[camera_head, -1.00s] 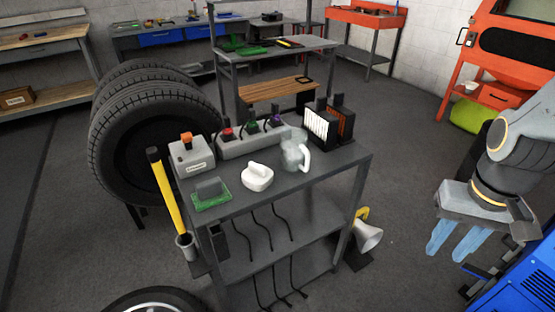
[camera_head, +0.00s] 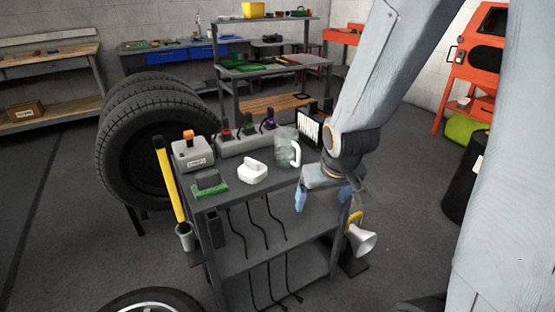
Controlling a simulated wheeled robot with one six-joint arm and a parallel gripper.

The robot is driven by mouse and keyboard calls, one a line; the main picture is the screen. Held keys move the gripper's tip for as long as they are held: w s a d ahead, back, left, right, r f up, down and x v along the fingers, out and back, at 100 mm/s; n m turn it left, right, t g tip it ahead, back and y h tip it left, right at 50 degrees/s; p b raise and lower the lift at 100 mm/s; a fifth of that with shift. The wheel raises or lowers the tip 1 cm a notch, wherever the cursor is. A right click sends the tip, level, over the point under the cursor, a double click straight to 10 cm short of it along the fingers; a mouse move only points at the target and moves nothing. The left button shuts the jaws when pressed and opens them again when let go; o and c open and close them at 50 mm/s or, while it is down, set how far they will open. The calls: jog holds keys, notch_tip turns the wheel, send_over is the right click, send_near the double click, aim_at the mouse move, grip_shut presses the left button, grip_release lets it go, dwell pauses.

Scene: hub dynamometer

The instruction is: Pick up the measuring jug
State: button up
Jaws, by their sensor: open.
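The measuring jug (camera_head: 284,150) is a clear jug with a white handle. It stands upright on the top of the dark grey cart (camera_head: 224,199), near its right end. My gripper (camera_head: 324,198) has light blue fingers and is open and empty. It hangs at the cart's front right edge, to the right of the jug and lower in the picture. The gripper and the jug look apart. My arm hides the right end of the cart top and part of the rack there.
Left of the jug are a white rounded object (camera_head: 253,172), a green-based block (camera_head: 210,183) and a grey box with an orange top (camera_head: 193,153). A megaphone (camera_head: 361,240) sits low at the cart's right. Tyres (camera_head: 150,150) stand left.

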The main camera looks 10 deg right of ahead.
aim_at(287, 146)
jog(key=w+n+t+y+b, duration=0.1)
jog(key=w+t+b, duration=0.2)
jog(key=w, duration=0.3)
jog(key=w+n+t+y+b, duration=0.1)
jog(key=w+t+y+b, duration=0.1)
jog(key=w+t, duration=0.3)
jog(key=w+t+y+b, duration=0.2)
jog(key=w+t+b, duration=0.2)
jog(key=w, duration=0.3)
jog(key=shift+w+a+r+n+t+b, duration=0.2)
jog(key=shift+a+r+n+t+b, duration=0.15)
jog(key=shift+n+b, duration=0.1)
jog(key=shift+r+x, duration=0.2)
jog(key=shift+x, duration=0.85)
jog(key=x, duration=0.5)
jog(key=shift+w+a+f+p, duration=0.2)
jog(key=shift+w+p, duration=0.05)
jog(key=shift+p, duration=0.05)
jog(key=shift+c, duration=0.5)
jog(key=c, duration=1.1)
jog(key=shift+c, duration=0.6)
